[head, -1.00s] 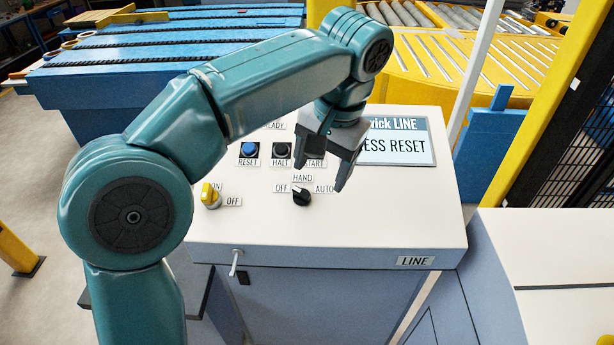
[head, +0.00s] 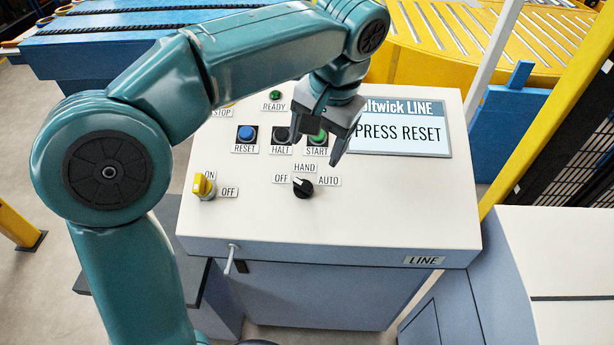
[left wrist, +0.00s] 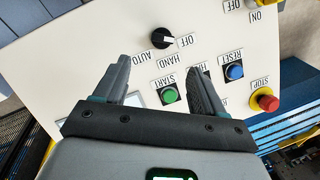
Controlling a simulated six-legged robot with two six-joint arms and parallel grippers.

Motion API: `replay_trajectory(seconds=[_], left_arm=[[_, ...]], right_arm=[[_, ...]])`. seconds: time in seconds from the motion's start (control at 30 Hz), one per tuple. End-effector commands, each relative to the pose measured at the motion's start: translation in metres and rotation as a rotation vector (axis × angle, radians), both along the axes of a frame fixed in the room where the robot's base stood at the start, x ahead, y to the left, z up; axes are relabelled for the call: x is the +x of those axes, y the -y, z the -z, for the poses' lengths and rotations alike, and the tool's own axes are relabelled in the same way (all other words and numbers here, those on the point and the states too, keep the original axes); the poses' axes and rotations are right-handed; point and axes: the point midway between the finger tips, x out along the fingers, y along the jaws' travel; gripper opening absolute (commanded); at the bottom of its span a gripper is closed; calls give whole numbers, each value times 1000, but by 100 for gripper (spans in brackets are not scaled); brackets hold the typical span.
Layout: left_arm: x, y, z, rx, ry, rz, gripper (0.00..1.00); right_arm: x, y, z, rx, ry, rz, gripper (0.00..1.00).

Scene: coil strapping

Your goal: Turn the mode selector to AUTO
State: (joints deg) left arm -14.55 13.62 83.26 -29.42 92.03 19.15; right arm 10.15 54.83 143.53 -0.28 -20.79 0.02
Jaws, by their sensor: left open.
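The mode selector (head: 302,188) is a black knob with a white mark on the sloped panel, ringed by OFF, HAND and AUTO labels. Its mark points up-left, towards OFF. It also shows in the left wrist view (left wrist: 161,39), with the mark on the OFF side. The AUTO label (head: 328,181) lies right of the knob. My left gripper (head: 317,150) is open and empty above the panel, over the START button area, its fingers apart from the knob. In the left wrist view its two fingers (left wrist: 158,68) stand spread, with the knob beyond them. My right gripper is not in view.
The green START (head: 317,138), black HALT (head: 282,136) and blue RESET (head: 247,135) buttons lie behind the selector. A yellow ON/OFF switch (head: 203,187) stands left. The red stop button (left wrist: 266,102) shows in the wrist view. A display (head: 400,125) reads PRESS RESET.

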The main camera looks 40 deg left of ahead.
Motion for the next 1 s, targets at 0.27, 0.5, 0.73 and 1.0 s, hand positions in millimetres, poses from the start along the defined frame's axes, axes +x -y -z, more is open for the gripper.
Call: replay_trajectory(seconds=[0.27,0.5,0.73,1.0], left_arm=[[-3,-13,66,1,-4,-3,70],[-1,-21,102,1,-2,-2,70],[1,-23,112,0,1,-2,70],[1,-23,112,0,1,-2,41]], right_arm=[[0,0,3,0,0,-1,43],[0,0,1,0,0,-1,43],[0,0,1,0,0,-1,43],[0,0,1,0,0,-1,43]])
